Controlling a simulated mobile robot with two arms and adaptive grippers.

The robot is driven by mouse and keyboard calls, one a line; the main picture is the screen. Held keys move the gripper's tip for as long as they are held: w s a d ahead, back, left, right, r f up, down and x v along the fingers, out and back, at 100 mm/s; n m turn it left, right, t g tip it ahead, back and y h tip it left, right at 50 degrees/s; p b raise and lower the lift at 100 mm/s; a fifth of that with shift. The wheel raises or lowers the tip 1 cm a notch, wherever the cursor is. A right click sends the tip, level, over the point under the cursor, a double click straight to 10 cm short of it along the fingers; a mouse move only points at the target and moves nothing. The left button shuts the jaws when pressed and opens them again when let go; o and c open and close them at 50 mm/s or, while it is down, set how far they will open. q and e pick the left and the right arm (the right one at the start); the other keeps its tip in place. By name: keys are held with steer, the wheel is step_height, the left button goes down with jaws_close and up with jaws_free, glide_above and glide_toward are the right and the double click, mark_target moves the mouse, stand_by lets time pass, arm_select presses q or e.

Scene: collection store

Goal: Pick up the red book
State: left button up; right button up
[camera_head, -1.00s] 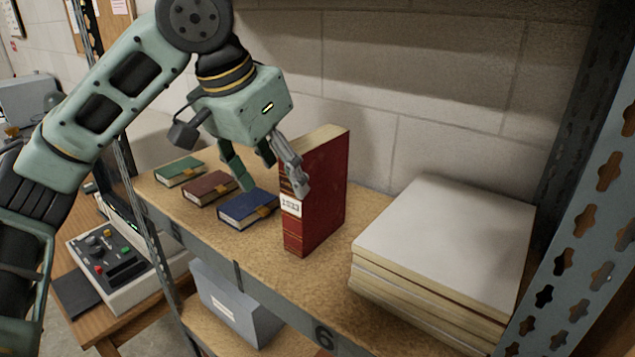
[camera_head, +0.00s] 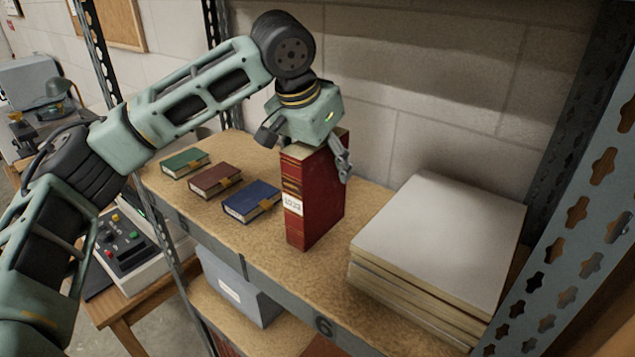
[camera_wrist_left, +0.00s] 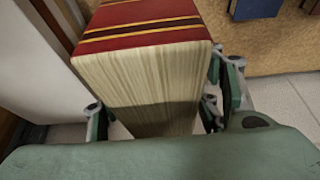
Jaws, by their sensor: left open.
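The red book (camera_head: 318,195) stands upright on the shelf, its spine with gold bands and a white label facing the front. My left gripper (camera_head: 325,158) is open over the back part of the book. One finger shows beyond the book's right side; the other is hidden behind the book in the head view. In the left wrist view the book (camera_wrist_left: 150,38) lies between the spread fingers of the gripper (camera_wrist_left: 160,108), its pale page edges facing the camera. I cannot tell whether either finger touches it. My right gripper is not in view.
Green (camera_head: 185,162), brown (camera_head: 215,180) and blue (camera_head: 252,201) books lie flat to the left. A thick stack of pale boards (camera_head: 440,235) lies to the right. A perforated metal post (camera_head: 575,220) stands at far right, with a block wall (camera_head: 440,90) behind.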

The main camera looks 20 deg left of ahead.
arm_select(q)
steer(key=shift+s+a, duration=0.1)
steer(key=shift+s, duration=0.1)
steer(key=shift+w+f, duration=0.1)
steer(key=shift+f, duration=0.15)
stand_by(0.4)
steer(key=shift+c, duration=0.4)
jaws_close()
steer(key=shift+r, duration=0.1)
